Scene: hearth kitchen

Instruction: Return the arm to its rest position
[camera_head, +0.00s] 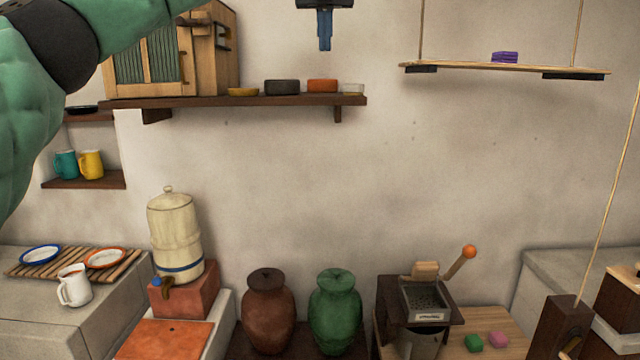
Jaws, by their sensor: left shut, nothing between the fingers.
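My left arm (40,90), green with a dark band, comes in from the upper left and leaves the picture at the top. My left gripper (325,42) hangs down at the top centre, in front of the bare wall. Its blue fingers are together with nothing between them. It is above the wooden wall shelf and apart from everything in view. My right gripper is not in the picture.
The wall shelf (220,101) holds a cabinet (213,50) and several small bowls. A hanging shelf (470,71) is at the upper right. Below stand a water dispenser (174,235), two jars (268,312), and a grinder (425,300). The middle wall is clear.

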